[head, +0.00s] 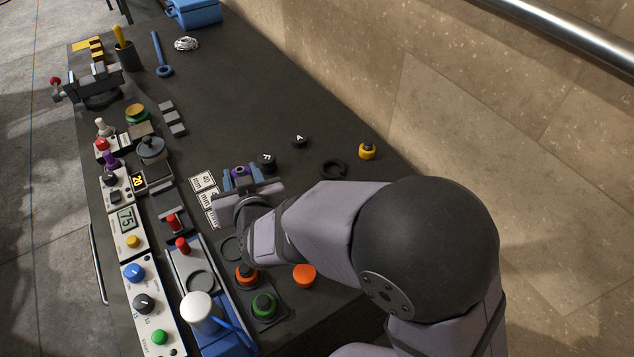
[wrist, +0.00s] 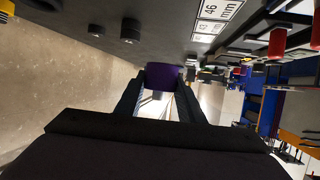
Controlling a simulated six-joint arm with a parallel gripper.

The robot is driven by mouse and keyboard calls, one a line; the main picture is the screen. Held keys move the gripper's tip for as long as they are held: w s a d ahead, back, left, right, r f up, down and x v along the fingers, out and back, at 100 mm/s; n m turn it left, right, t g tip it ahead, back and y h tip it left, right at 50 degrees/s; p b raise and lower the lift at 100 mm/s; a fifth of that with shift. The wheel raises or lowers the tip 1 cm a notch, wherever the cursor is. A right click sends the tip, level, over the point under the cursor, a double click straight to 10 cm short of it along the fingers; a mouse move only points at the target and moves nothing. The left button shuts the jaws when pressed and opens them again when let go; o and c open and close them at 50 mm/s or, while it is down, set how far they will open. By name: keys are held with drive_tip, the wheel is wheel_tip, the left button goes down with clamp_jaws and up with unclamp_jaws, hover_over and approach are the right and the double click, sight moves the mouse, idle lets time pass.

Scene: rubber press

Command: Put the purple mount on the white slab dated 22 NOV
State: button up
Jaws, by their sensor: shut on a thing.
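My gripper (head: 239,176) is shut on the purple mount (head: 239,170), over the dark bench. The mount's top shows a dark hole. In the wrist view the purple mount (wrist: 163,77) sits between my two fingertips, and I cannot tell from it how high the mount is held. White slabs with black print (head: 204,181) lie on the bench just left of my gripper, and my gripper partly hides the nearer ones. In the wrist view a white slab (wrist: 219,8) reads "46 mm". I can read no "22 NOV" on any slab.
Beyond my gripper are black round pieces (head: 267,160) and (head: 299,141), a black ring (head: 333,168) and a yellow-topped piece (head: 367,151). Control panels (head: 128,235) line the left edge. An orange button (head: 304,275) and green knob (head: 264,304) stand nearer. The upper middle bench is clear.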

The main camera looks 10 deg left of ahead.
drive_tip(key=shift+w+d+r, duration=0.15)
drive_tip(key=shift+w+r, duration=0.05)
drive_tip(key=shift+r, duration=0.15)
drive_tip(key=w+d+m+t+h+p, duration=0.2)
drive_tip(key=w+d+m+h+p, duration=0.85)
drive_tip(key=d, duration=0.65)
drive_tip(key=s+d+r+m+g+h, duration=0.2)
drive_tip(key=s+d+m+g+h, duration=0.15)
drive_tip(key=d, duration=0.35)
drive_tip(key=s+d+r+m+g+h, duration=0.2)
drive_tip(key=d+m+h, duration=0.25)
drive_tip(key=d, duration=0.25)
drive_tip(key=shift+n, duration=0.35)
drive_tip(key=shift+w+a+f+p, duration=0.15)
drive_tip(key=shift+f+p, duration=0.85)
drive_tip(key=shift+f, duration=1.25)
drive_tip(key=shift+a+f+p, duration=0.1)
drive_tip(key=shift+f+p, duration=0.9)
drive_tip(key=shift+f, duration=1.75)
